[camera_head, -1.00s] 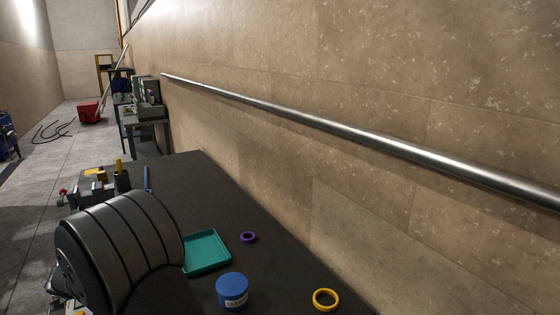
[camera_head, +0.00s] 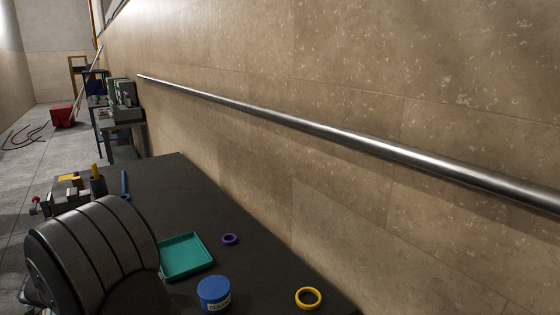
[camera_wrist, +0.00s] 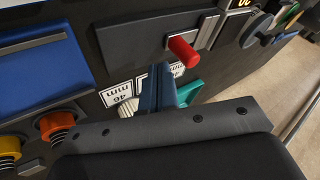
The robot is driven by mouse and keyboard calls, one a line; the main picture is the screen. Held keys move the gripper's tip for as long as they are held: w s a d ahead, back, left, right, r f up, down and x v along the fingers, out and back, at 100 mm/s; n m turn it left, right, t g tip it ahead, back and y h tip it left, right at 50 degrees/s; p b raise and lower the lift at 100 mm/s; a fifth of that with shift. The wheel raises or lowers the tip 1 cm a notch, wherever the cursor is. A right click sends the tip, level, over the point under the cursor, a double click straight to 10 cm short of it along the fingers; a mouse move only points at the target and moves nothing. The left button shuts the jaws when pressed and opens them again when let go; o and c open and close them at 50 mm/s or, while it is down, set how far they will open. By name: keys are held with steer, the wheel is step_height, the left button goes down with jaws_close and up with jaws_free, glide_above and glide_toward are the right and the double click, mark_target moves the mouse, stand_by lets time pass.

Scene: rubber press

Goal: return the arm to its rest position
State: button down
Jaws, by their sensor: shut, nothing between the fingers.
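My gripper (camera_wrist: 160,72) shows in the wrist view, with its two dark blue fingers pressed together and nothing between them. It is above a dark surface with white labels (camera_wrist: 118,93) marked "mm" and a red handle (camera_wrist: 183,51) close to the fingertips. A teal part (camera_wrist: 188,91) is partly hidden behind the fingers. In the head view, a large grey ribbed link of my arm fills the lower left; the fingers are not visible there.
The dark table (camera_head: 262,278) holds a teal tray (camera_head: 187,257), a purple ring (camera_head: 230,239), a blue jar (camera_head: 214,293) and a yellow ring (camera_head: 308,298). A wall with a metal rail (camera_head: 330,133) runs along the right. An orange knob (camera_wrist: 57,124) shows in the wrist view.

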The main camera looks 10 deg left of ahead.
steer(key=shift+d, duration=0.2)
steer(key=shift+s+d+r, duration=0.55)
steer(key=shift+s+d, duration=0.2)
steer(key=shift+d, duration=0.05)
steer(key=v, duration=0.8)
steer(key=x, duration=0.8)
steer(key=shift+w+f, duration=0.1)
steer(key=shift+f, duration=0.15)
steer(key=w+a, duration=0.1)
steer(key=a, duration=0.1)
steer(key=shift+w+a+f, duration=0.3)
steer(key=shift+w+f, duration=0.05)
steer(key=shift+w, duration=0.05)
steer(key=s+d, duration=0.3)
steer(key=d, duration=0.1)
steer(key=s+d, duration=0.3)
steer(key=d, duration=0.1)
steer(key=shift+s+r, duration=0.1)
steer(key=shift+s, duration=0.3)
steer(key=s+d+r+n, duration=0.1)
steer(key=s+r, duration=0.4)
steer(key=r, duration=0.3)
steer(key=shift+d+r, duration=0.15)
steer(key=shift+d, duration=0.15)
